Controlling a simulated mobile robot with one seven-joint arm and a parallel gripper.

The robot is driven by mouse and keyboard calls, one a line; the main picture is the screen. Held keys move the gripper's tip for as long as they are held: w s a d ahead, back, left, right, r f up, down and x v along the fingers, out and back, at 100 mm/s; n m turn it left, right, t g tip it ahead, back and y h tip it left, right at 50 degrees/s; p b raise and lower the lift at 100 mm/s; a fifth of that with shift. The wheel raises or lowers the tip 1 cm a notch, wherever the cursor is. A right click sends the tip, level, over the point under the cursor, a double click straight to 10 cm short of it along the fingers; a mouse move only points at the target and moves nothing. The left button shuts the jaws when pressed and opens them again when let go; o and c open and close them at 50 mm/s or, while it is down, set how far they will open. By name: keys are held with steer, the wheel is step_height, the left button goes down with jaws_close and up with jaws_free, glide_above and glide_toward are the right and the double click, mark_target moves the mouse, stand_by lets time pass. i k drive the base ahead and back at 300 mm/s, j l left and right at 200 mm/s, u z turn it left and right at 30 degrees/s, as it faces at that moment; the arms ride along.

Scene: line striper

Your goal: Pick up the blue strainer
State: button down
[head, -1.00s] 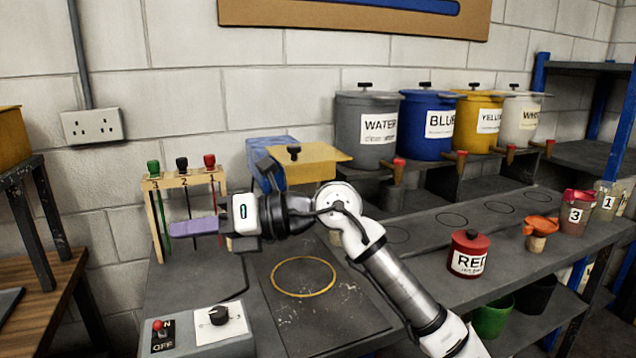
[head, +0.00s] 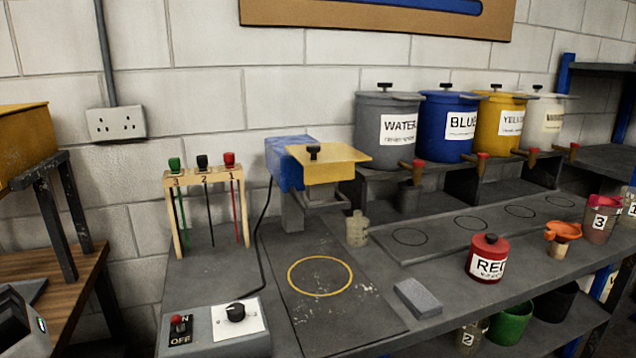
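I cannot make out a blue strainer in the head view. An orange strainer-like cup (head: 563,232) sits on a small tan vessel at the right of the bench. A red one (head: 604,200) tops the clear cup marked 3. Part of my own arm, white and dark with a small blue light, shows at the lower left edge. My gripper's fingers are outside the picture, so what they hold is hidden.
A blue machine (head: 284,163) with a yellow top (head: 335,165) stands behind a yellow ring (head: 320,276). A rack of stirrers (head: 203,178), a switch box (head: 213,328), a grey block (head: 417,298) and the RED pot (head: 487,260) stand on the bench. Labelled tanks (head: 388,130) line the back.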

mark_target(594, 200)
steer(key=z, duration=1.25)
